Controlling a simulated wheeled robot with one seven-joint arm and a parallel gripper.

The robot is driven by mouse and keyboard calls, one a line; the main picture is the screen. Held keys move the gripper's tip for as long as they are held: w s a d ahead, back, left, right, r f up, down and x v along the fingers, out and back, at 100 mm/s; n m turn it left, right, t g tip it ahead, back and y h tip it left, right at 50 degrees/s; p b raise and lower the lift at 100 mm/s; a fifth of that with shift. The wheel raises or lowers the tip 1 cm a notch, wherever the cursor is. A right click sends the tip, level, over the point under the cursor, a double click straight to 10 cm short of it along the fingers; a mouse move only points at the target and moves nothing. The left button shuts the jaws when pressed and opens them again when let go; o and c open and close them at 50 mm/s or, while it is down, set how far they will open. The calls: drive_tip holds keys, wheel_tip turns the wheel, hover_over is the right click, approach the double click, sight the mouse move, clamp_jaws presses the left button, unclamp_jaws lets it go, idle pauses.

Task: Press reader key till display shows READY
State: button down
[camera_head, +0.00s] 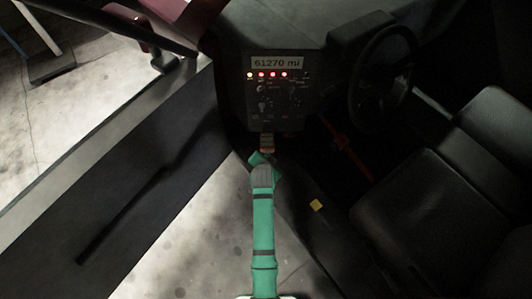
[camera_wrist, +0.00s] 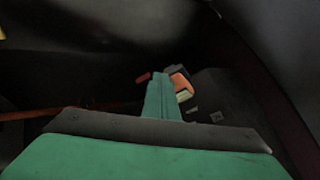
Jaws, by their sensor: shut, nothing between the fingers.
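A small orange device with a pale face, apparently the reader (camera_head: 267,141), sits just below the dashboard panel. It also shows in the wrist view (camera_wrist: 181,83), just right of my fingertips. No text on it is legible, and its key cannot be made out. My gripper (camera_head: 262,157) is shut and empty, just below the reader in the head view. In the wrist view the green fingers (camera_wrist: 161,80) point up beside the reader. I cannot tell whether they touch it.
The dashboard panel (camera_head: 283,100) has a display (camera_head: 277,63) reading "61270 mi", one yellow light and several red lights. A steering wheel (camera_head: 354,85) and black seat (camera_head: 415,190) are at the right. A red lever (camera_head: 345,147) and yellow block (camera_head: 316,205) lie right of my arm.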

drive_tip(key=shift+s, duration=0.15)
drive_tip(key=shift+s+r, duration=0.1)
drive_tip(key=shift+s, duration=0.55)
drive_tip(key=shift+s+d, duration=0.1)
drive_tip(key=shift+s, duration=2.45)
